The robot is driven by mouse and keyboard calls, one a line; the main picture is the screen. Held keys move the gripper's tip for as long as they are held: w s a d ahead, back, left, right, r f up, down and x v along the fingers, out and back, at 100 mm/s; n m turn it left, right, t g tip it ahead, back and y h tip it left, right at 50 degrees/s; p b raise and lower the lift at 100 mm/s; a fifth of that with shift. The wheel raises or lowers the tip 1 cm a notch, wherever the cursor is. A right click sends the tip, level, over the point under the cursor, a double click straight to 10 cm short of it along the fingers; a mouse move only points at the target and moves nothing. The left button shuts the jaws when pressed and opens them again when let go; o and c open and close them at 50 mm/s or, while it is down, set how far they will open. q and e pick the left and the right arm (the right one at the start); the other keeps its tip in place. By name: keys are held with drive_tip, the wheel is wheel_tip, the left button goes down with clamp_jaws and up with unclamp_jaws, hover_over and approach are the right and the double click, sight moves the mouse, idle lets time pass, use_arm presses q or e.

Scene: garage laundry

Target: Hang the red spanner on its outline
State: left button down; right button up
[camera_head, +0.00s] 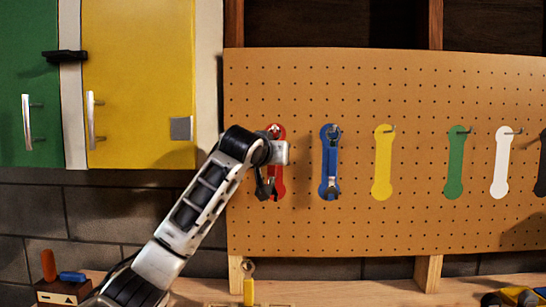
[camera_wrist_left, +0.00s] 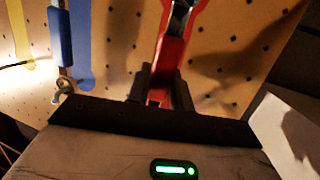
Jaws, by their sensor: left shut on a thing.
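The red spanner (camera_wrist_left: 170,60) is upright in front of the pegboard, its red handle between the fingers of my left gripper (camera_wrist_left: 160,88) in the left wrist view. My left gripper is shut on it. In the head view the spanner's grey metal head (camera_head: 275,130) shows at the top of the red outline (camera_head: 281,183), with my wrist and dark fingers (camera_head: 265,187) covering much of both. The spanner lines up closely with the outline. Whether its head is on the hook cannot be told. My right gripper is not in view.
A blue spanner (camera_head: 331,170) hangs on the blue outline to the right. Yellow (camera_head: 382,165), green (camera_head: 456,165) and white (camera_head: 502,165) outlines have bare hooks. A yellow-handled tool (camera_head: 249,290) is at the bench (camera_head: 330,293). Yellow cabinet (camera_head: 140,80) stands left of the pegboard (camera_head: 420,220).

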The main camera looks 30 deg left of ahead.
use_arm(q)
drive_tip(key=shift+f, duration=0.1)
drive_tip(key=c, duration=1.2)
unclamp_jaws()
drive_tip(key=shift+o, duration=0.2)
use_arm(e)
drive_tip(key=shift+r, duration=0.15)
use_arm(q)
drive_tip(key=shift+s, duration=0.1)
drive_tip(key=shift+s+d, duration=0.1)
drive_tip(key=shift+s, duration=0.15)
drive_tip(key=b+v, duration=0.4)
drive_tip(key=v, duration=1.1)
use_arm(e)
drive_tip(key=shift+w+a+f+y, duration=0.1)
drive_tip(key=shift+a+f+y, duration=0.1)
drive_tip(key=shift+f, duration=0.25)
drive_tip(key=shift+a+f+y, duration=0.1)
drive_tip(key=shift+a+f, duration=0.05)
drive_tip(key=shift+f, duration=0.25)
use_arm(q)
drive_tip(key=shift+s, duration=0.15)
